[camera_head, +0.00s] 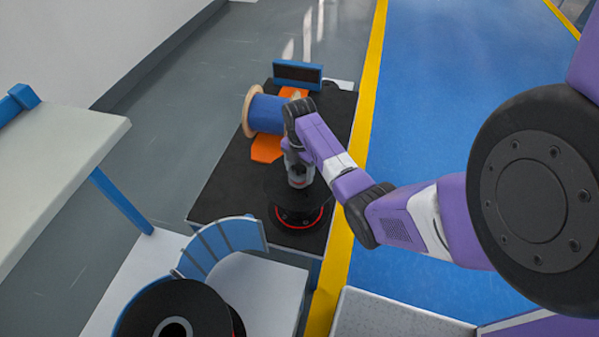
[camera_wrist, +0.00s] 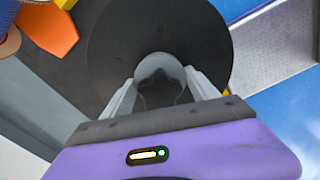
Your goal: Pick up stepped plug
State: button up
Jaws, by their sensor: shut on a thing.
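The stepped plug (camera_wrist: 158,66), a grey piece with a rounded end, sits between the two light grey fingers of my gripper (camera_wrist: 160,84) in the wrist view. The gripper is shut on it. In the head view my gripper (camera_head: 298,172) points down over a black disc with a red ring. That black disc (camera_wrist: 105,45) fills the background behind the plug in the wrist view. I cannot tell whether the plug touches the disc. The fingers and wrist hide much of the plug in the head view.
A blue spool (camera_head: 266,114) with wooden flanges stands on an orange support (camera_head: 266,148) on the dark table (camera_head: 222,188). A blue-and-black block (camera_head: 297,74) is at the table's far end. Another black reel (camera_head: 170,312) is at the front left. A grey-topped bench (camera_head: 50,150) stands left.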

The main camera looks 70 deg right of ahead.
notch_tip(320, 180, up, 20)
jog(key=p, duration=0.5)
jog(key=shift+f+p, duration=0.25)
jog(key=shift+p, duration=0.1)
